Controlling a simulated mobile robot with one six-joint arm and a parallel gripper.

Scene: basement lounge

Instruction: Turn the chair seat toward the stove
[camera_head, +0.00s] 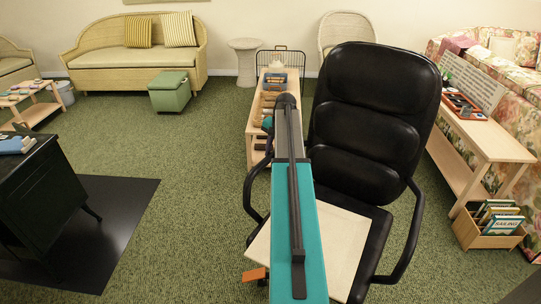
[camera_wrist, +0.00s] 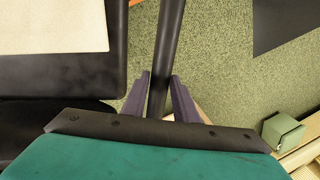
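The black office chair (camera_head: 372,110) stands at centre right, its padded back away from me. Its seat, with a flat cream square (camera_head: 337,245) on it, faces toward me and slightly left. The dark green stove (camera_head: 42,205) stands on a black floor pad (camera_head: 125,215) at the left. My teal arm hides part of the chair's left side and my gripper in the head view. In the wrist view, my gripper's purple fingers (camera_wrist: 160,92) lie on either side of the chair's black armrest (camera_wrist: 168,40) and appear closed against it. The seat is at the upper left there.
A low wooden bench (camera_head: 254,135) with items stands behind the chair. A wooden table (camera_head: 487,140) and a book crate (camera_head: 489,228) are to the right. A green ottoman (camera_head: 169,92) stands further back. Green carpet lies clear between stove and chair.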

